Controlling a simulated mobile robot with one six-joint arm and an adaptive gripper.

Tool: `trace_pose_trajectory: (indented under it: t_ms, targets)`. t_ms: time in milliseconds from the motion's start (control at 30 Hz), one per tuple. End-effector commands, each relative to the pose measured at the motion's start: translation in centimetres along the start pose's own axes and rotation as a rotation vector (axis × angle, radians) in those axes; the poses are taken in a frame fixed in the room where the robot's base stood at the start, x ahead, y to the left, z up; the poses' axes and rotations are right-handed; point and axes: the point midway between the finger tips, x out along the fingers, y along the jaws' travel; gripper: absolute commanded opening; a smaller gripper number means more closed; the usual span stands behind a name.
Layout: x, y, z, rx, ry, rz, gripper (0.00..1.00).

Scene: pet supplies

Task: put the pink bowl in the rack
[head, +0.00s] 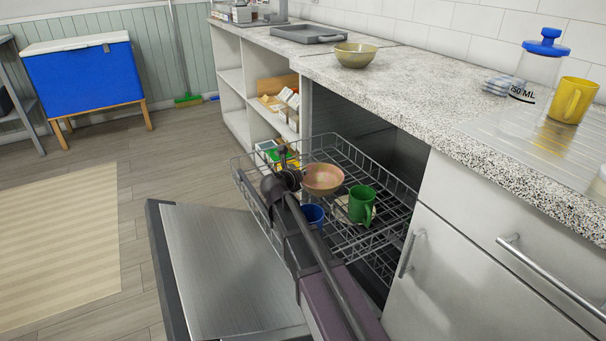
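The pink bowl (323,182) is in the head view, over or in the wire rack (345,146) of the open dishwasher. I cannot tell whether it rests on the wires or is held just above them. My gripper (291,168) is at the bowl's left side, close to or touching its rim. The fingers are small, dark and partly hidden, so I cannot tell whether they are shut on the bowl. A green mug (362,204) stands in the rack to the right of the bowl. A blue cup (312,215) is in front, partly covered by my arm.
The lowered dishwasher door (225,265) is at the left of my arm. The speckled counter (420,88) above holds an olive bowl (355,56), a grey tray (308,35), a blue-lidded jar (536,68) and a yellow mug (572,100). Open floor lies left.

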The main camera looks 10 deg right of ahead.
Motion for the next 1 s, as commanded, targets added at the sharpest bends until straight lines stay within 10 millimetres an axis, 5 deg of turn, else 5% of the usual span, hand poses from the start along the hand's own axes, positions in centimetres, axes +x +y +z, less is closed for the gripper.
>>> trace_pose_trajectory:
  t_ms: [467, 600, 1000]
  targets:
    - [0.21, 0.37, -0.60, -0.001, -0.001, 0.000, 0.00]
    - [0.20, 0.39, -0.62, 0.000, 0.000, 0.001, 0.43]
    - [0.16, 0.40, -0.54, -0.001, -0.001, 0.001, 0.43]
